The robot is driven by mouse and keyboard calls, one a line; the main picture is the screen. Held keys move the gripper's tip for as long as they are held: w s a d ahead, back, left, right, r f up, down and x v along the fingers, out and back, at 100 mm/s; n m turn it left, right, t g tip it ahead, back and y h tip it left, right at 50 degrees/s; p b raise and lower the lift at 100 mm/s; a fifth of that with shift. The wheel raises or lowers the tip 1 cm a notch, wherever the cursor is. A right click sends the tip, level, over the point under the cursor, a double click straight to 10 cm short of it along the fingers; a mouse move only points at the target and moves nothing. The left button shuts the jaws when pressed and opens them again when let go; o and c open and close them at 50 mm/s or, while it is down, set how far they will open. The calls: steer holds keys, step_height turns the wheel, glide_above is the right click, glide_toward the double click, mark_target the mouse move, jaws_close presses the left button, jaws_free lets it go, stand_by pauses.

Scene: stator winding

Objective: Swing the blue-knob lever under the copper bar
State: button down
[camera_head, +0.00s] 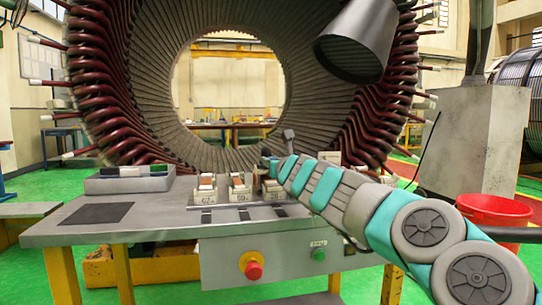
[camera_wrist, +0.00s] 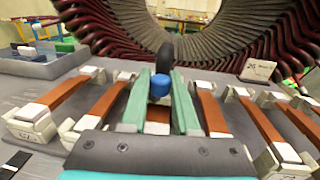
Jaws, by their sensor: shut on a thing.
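In the wrist view, the blue knob (camera_wrist: 160,84) sits between the two green fingers of my gripper (camera_wrist: 162,80), which is shut on it. A dark upright rounded piece (camera_wrist: 165,56) stands just beyond the knob. A copper bar (camera_wrist: 158,114) shows between the fingers, below the knob; the fingers hide its sides. The lever's arm is mostly hidden, so I cannot tell its exact angle to the bar. In the head view, my gripper (camera_head: 273,166) is at the right end of the row of blocks, and the knob is hidden.
Several other copper bars in pale blocks (camera_wrist: 211,112) lie on both sides. The big stator ring (camera_head: 150,60) stands behind the table (camera_head: 150,217). A grey tray (camera_head: 100,185) is at left, a red bucket (camera_head: 495,208) at right. A dark lamp-like cylinder (camera_head: 357,40) hangs above.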

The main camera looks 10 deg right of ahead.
steer(key=shift+w+d+n+y+p, duration=0.15)
steer(key=shift+d+n+y+p, duration=0.3)
steer(key=shift+p, duration=0.55)
steer(key=shift+w+a+n+y+p, duration=0.1)
steer(key=shift+a+n+y+p, duration=0.15)
steer(key=shift+y+p, duration=0.4)
steer(key=c, duration=0.7)
jaws_free()
steer(key=shift+o, duration=0.2)
steer(key=b+v, duration=0.1)
steer(key=v, duration=0.7)
steer(key=shift+w+r, duration=0.1)
steer(key=shift+c, duration=0.2)
